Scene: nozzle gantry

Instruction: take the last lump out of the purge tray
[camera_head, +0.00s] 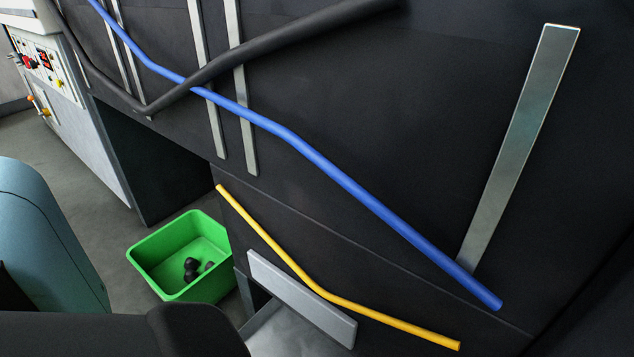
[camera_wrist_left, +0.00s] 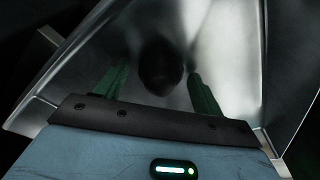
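In the left wrist view, a dark rounded lump (camera_wrist_left: 160,68) lies in the shiny metal purge tray (camera_wrist_left: 225,40). My left gripper (camera_wrist_left: 158,72) is open, with one green finger on each side of the lump. I cannot tell whether either finger touches it. In the head view, part of the metal tray (camera_head: 285,336) shows at the bottom, below a light grey plate. The lump and my left gripper's fingers are hidden there. My right gripper is in neither view.
A green bin (camera_head: 160,246) with a few dark lumps (camera_head: 192,268) stands on the floor to the left of the tray. A dark machine panel fills the right, crossed by a blue hose (camera_head: 340,173), a yellow hose (camera_head: 282,257) and a black hose (camera_head: 290,38). Sloping tray walls flank the gripper.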

